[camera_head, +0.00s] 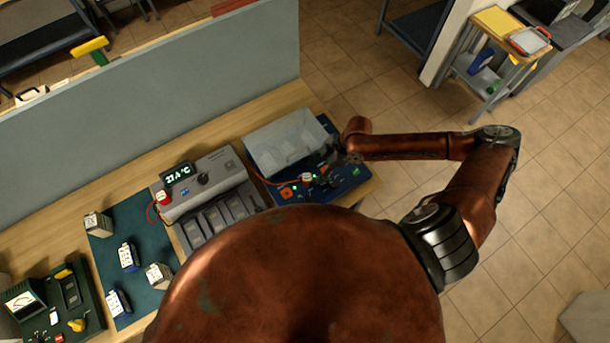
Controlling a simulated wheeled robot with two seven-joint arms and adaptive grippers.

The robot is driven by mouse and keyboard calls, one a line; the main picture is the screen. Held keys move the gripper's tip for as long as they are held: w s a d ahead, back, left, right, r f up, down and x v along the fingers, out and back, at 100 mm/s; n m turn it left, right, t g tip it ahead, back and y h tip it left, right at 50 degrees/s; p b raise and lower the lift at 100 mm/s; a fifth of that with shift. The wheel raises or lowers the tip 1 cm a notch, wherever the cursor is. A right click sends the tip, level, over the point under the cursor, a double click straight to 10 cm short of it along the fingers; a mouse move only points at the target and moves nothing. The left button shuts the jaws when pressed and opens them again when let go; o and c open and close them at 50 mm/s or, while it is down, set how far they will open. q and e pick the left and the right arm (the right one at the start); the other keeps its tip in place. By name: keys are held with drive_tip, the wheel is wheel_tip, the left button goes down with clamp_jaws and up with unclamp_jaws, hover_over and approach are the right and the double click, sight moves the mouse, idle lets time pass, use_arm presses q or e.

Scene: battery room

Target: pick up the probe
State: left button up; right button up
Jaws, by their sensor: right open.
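My right arm reaches in from the right. Its dark gripper (330,166) is over the blue board (345,185) at the table's right end, close to the clear bin. The gripper is small and dark here; its jaws are open. An orange cable (262,179) runs from the grey unit with the lit temperature display (178,173) to a small orange-and-white piece (306,177) on the board, just left of the gripper. This may be the probe, but I cannot tell for sure. I see nothing held in the gripper. My left gripper is out of view.
A translucent bin (286,141) stands behind the board. A teal mat (143,238) at left holds several battery blocks. A green case (60,305) is at the lower left. A grey partition (150,110) closes the table's back. Open tiled floor lies right.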

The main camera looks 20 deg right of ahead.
sight(307, 177)
drive_tip(key=shift+a+f, duration=0.25)
drive_tip(key=shift+f, duration=0.05)
drive_tip(key=p+x, duration=0.1)
drive_tip(key=x, duration=0.2)
drive_tip(key=shift+w+a+f, duration=0.1)
drive_tip(key=shift+f, duration=0.2)
drive_tip(key=shift+a+f+p, duration=0.25)
drive_tip(key=shift+f+p, duration=0.05)
drive_tip(key=shift+f, duration=0.15)
drive_tip(key=shift+c, duration=0.6)
clamp_jaws()
drive_tip(key=shift+r, duration=0.1)
